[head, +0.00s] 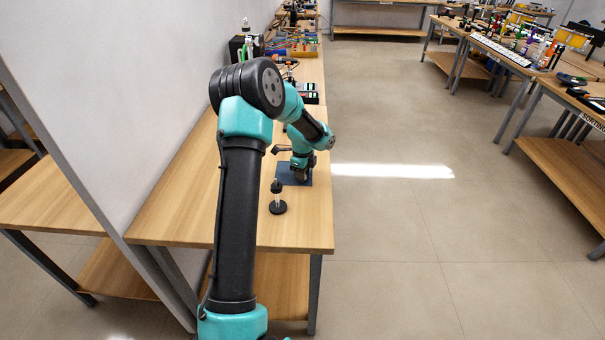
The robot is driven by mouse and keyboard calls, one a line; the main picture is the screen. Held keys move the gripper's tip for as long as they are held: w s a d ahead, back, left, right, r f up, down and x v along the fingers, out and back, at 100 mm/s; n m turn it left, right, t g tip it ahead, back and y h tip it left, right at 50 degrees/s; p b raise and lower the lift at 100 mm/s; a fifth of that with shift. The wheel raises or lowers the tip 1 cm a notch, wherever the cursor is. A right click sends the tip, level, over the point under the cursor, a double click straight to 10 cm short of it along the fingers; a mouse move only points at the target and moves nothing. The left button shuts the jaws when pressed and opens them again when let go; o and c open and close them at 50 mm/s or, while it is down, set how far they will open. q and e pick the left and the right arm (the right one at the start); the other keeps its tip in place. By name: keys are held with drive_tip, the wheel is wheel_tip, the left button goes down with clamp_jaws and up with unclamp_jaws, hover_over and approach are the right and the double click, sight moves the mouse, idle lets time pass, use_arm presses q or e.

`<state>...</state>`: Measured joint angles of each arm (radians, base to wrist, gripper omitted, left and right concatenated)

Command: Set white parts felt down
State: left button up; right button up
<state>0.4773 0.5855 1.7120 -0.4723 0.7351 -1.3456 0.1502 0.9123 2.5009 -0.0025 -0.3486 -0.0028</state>
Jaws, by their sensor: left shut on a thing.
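My left gripper (299,173) is low over a dark blue pad (284,178) on the wooden table. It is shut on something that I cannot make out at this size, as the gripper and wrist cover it. I cannot pick out a white felt; the only flat pad I see clearly is the blue one. I cannot tell whether the gripper touches the pad. My right gripper is not in view.
A small stand with a black round base (278,208) and a pale stem is on the wooden table (180,215), just in front of the pad. Several tools and bins (292,45) crowd the far end. A wall runs along the left.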

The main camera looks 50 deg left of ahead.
use_arm(q)
drive_tip(key=shift+f, duration=0.1)
drive_tip(key=o, duration=0.6)
wheel_tip(320, 180, up, 12)
idle(0.4)
idle(0.5)
